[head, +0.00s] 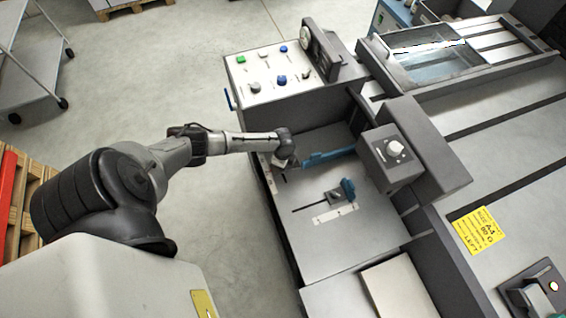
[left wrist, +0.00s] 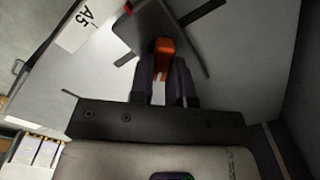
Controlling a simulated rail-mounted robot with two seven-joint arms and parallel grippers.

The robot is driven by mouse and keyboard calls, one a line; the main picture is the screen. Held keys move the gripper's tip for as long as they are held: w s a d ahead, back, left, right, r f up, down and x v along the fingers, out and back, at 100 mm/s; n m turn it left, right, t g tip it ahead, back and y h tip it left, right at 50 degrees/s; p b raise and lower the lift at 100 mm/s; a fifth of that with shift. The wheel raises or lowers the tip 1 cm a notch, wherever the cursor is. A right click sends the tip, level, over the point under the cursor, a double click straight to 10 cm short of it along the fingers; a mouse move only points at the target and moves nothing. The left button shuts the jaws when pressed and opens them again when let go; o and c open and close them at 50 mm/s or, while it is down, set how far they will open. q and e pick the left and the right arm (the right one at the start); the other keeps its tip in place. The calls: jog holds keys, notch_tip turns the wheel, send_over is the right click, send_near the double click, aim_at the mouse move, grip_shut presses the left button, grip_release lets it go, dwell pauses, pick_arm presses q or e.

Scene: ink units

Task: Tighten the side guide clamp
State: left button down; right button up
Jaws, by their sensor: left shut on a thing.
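My left gripper (head: 286,162) is low over the grey feed table, at the near end of a long blue bar (head: 328,157). In the left wrist view my left gripper (left wrist: 164,90) is shut on a small orange clamp lever (left wrist: 164,46), which shows between the dark fingers. The lever sits by a dark plate (left wrist: 190,38) on the table. In the head view my wrist hides the lever and the fingertips. I cannot tell how far the lever is turned. My right gripper is in neither view.
A grey box with a white knob (head: 394,148) overhangs the table's right side. A button panel (head: 280,75) is behind.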

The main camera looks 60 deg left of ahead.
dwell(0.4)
pick_arm(q)
jog(key=c, duration=1.1)
grip_release()
notch_tip(320, 180, up, 14)
jog(key=p, duration=0.3)
jog(key=shift+f, duration=0.15)
